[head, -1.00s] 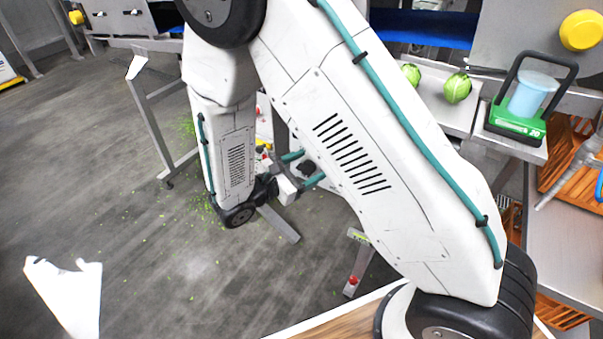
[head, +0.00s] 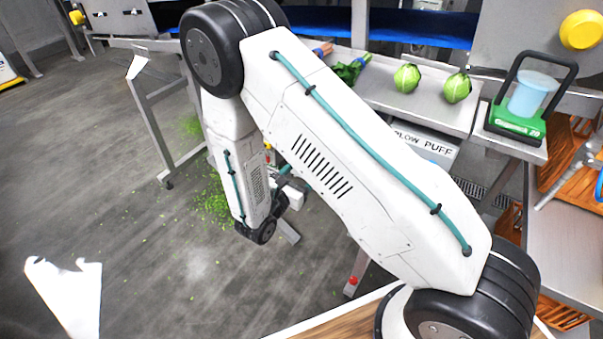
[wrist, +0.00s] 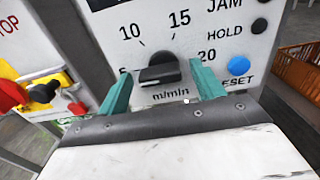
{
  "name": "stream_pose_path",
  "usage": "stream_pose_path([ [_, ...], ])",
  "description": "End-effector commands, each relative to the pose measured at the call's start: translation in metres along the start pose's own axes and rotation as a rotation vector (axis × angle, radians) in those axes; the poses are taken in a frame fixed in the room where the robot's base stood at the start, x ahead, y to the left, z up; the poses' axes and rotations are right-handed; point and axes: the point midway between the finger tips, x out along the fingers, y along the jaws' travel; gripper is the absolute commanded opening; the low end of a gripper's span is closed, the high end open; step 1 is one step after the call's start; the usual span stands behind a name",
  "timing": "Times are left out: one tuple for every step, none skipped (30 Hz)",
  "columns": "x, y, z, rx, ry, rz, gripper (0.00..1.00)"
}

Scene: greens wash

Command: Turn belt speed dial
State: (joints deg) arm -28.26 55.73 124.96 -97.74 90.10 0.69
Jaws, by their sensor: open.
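The belt speed dial (wrist: 160,72) is a black knob on a white panel in the wrist view, with 10, 15 and 20 around it and "m/min" below. I cannot clearly tell which mark it points to. My gripper (wrist: 161,80) is open, with one teal finger on the left of the knob and the other on the right. I cannot tell if either finger touches it. In the head view my arm hides most of the gripper and the dial.
A blue reset button (wrist: 238,65) is right of the dial. A red stop button (wrist: 10,95) on yellow is at the left. Green scraps litter the floor.

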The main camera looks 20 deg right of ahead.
Motion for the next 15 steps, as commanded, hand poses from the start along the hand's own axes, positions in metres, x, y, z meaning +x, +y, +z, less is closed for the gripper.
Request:
stream_pose_path([
  [0.0015, -0.0001, 0.0, 0.0, 0.0, -0.001, 0.67],
  [0.0019, 0.0, 0.0, 0.0, 0.0, 0.0, 0.67],
  [0.002, 0.0001, 0.0001, 0.0, 0.0, 0.0, 0.67],
  [0.002, 0.0001, 0.0001, 0.0, 0.0, 0.0, 0.67],
  [0.002, 0.0001, 0.0001, 0.0, 0.0, 0.0, 0.67],
  [0.0019, 0.0001, 0.0001, 0.0, 0.0, 0.0, 0.67],
  [0.0019, 0.0001, 0.0001, 0.0, 0.0, 0.0, 0.67],
  [0.0019, 0.0001, 0.0001, 0.0, 0.0, 0.0, 0.67],
  [0.0018, 0.0001, 0.0001, 0.0, 0.0, 0.0, 0.56],
  [0.0018, 0.0001, 0.0001, 0.0, 0.0, 0.0, 0.48],
  [0.0018, 0.0, 0.0001, 0.0, 0.0, 0.0, 0.39],
  [0.0018, 0.0, 0.0001, 0.0, 0.0, 0.0, 0.28],
  [0.0018, 0.0, 0.0001, 0.0, 0.0, 0.0, 0.22],
  [0.0017, 0.0, 0.0001, 0.0, 0.0, 0.0, 0.22],
  [0.0017, 0.0, 0.0001, 0.0, 0.0, 0.0, 0.23],
])
